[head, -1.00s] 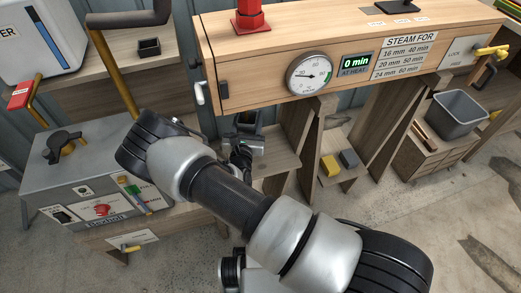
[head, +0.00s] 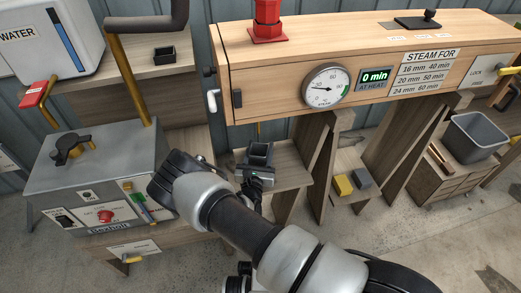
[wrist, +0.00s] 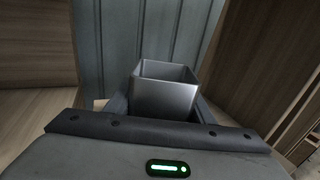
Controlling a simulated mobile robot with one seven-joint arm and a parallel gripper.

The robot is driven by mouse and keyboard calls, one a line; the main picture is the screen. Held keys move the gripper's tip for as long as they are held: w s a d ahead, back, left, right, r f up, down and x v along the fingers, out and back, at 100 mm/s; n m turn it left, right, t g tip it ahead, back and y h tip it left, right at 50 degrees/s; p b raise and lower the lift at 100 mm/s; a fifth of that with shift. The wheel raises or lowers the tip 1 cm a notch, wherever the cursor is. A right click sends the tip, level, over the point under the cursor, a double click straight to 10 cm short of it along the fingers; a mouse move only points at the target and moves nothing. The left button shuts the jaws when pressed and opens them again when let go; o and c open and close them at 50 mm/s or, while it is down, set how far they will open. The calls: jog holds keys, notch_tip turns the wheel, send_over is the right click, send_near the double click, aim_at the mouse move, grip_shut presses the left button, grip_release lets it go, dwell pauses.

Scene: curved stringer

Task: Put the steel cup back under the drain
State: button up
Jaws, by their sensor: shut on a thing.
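The steel cup (head: 259,156) is a small square, open-topped grey cup. My gripper (head: 258,171) is shut on it and holds it roughly upright, below the left part of the wooden steam box (head: 290,75). In the wrist view the cup (wrist: 165,97) stands between my fingers (wrist: 160,112), and its inside looks empty as far as I can see. A thin brass-coloured pipe (head: 257,130), perhaps the drain, hangs under the box above and behind the cup. I cannot tell whether the cup touches the low wooden shelf (head: 287,176) beside it.
Wooden trestle legs (head: 321,165) stand right of the cup. The grey boiler (head: 95,165) with a brass pipe (head: 132,80) is at left. A small dark tray (head: 163,53) sits on the back shelf. Yellow and grey blocks (head: 343,185) and a grey bin (head: 474,135) are at right.

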aim_at(257, 163)
jog(key=shift+f, duration=0.2)
jog(key=o, duration=1.3)
jog(key=shift+c, duration=0.2)
jog(key=shift+r, duration=0.2)
jog(key=shift+s, duration=0.35)
jog(key=s, duration=0.3)
jog(key=s+a+p, duration=0.1)
jog(key=s, duration=0.3)
jog(key=s+p, duration=0.1)
jog(key=s, duration=0.3)
jog(key=shift+s+a, duration=0.15)
